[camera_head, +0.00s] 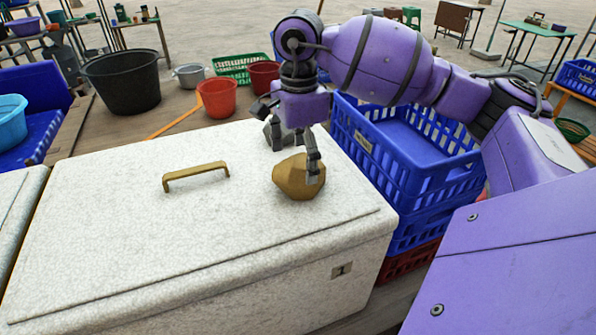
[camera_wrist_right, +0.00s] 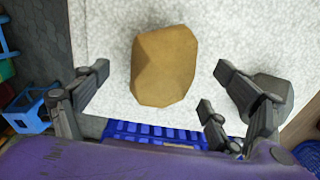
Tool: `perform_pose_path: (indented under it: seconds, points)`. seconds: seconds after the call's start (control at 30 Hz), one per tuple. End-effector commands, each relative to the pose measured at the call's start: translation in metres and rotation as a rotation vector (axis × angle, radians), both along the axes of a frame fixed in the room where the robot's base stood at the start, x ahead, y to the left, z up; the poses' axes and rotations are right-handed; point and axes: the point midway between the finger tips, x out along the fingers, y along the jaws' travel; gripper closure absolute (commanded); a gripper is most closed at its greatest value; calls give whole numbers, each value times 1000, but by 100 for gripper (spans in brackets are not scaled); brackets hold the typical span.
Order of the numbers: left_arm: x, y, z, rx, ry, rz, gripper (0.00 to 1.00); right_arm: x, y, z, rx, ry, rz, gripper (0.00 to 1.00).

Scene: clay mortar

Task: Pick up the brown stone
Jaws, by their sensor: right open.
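The brown stone (camera_head: 296,181) sits on the white speckled lid of a cool box (camera_head: 110,220), near its right side. My right gripper (camera_head: 294,158) is at the stone from above and behind, with one finger in front of part of its right side. In the right wrist view the gripper (camera_wrist_right: 158,88) is open, and the brown stone (camera_wrist_right: 164,66) shows between the spread fingers with gaps on both sides. A grey stone (camera_wrist_right: 272,92) lies beside the right-hand fingers, partly hidden by them. My left gripper is not in view.
A brass-coloured handle (camera_head: 195,174) stands up from the lid left of the stone. Blue crates (camera_head: 400,190) are stacked against the box's right side. Red buckets (camera_head: 217,98) and a black tub (camera_head: 122,82) stand behind. The lid's left part is clear.

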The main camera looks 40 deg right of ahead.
Motion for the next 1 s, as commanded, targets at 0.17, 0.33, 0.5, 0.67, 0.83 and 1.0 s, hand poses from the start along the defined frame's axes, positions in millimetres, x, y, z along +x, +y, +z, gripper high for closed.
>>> perform_pose_path:
  seconds: [0.17,0.33,0.5,0.67,0.83,1.0]
  points:
    - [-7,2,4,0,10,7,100,-2,-3,-23,2,1,0,12]
    - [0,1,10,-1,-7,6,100,-2,-4,-45,1,0,0,12]
    - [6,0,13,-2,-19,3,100,-1,-4,-50,1,-2,1,12]
    - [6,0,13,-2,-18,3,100,-1,-4,-50,0,-2,1,19]
    - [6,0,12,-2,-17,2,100,-1,-4,-50,0,-2,1,41]
    - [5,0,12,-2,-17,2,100,-1,-4,-50,0,-2,1,63]
